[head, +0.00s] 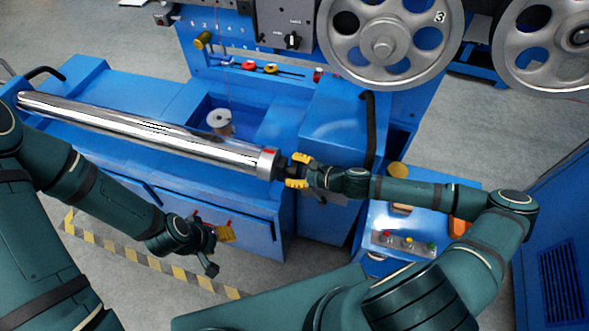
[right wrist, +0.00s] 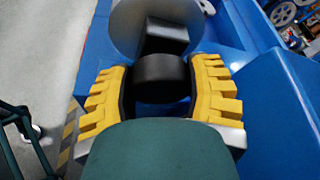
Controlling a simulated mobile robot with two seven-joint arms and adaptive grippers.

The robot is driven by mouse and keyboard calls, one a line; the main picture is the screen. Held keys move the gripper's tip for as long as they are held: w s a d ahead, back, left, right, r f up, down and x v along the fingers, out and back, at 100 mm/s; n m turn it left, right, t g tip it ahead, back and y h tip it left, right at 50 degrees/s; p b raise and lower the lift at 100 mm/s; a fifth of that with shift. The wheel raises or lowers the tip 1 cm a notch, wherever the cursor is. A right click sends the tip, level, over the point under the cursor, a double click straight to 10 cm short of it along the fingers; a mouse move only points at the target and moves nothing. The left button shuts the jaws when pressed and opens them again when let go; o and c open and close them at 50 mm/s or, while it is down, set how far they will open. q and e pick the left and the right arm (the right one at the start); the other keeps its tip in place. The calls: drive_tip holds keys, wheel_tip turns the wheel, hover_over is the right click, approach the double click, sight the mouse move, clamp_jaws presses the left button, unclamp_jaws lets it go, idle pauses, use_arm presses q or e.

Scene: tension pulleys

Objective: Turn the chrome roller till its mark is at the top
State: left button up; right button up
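The chrome roller (head: 150,131) lies slantwise across the blue machine in the head view, its near end at the right. A small reddish patch shows on its end collar (head: 268,159); I cannot tell if this is the mark. In the right wrist view the roller's grey end face (right wrist: 128,30) carries a black stub with a round black knob (right wrist: 160,78). My right gripper (head: 287,171) has its yellow fingers on both sides of this knob, seemingly touching it. My left gripper (head: 214,240) hangs in front of the machine, away from the roller; its opening is unclear.
Spoked wheels (head: 383,47) stand at the upper right. A grey spool (head: 219,121) sits behind the roller on the blue machine (head: 205,187). A button panel (head: 405,243) is at the lower right. Striped tape (head: 150,261) edges the floor.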

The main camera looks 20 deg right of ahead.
drive_tip(key=shift+c, duration=1.3)
drive_tip(key=shift+n+t, duration=0.5)
drive_tip(key=shift+n, duration=0.2)
drive_tip(key=o, duration=1.2)
drive_tip(key=v, duration=1.2)
drive_tip(key=shift+r, duration=0.1)
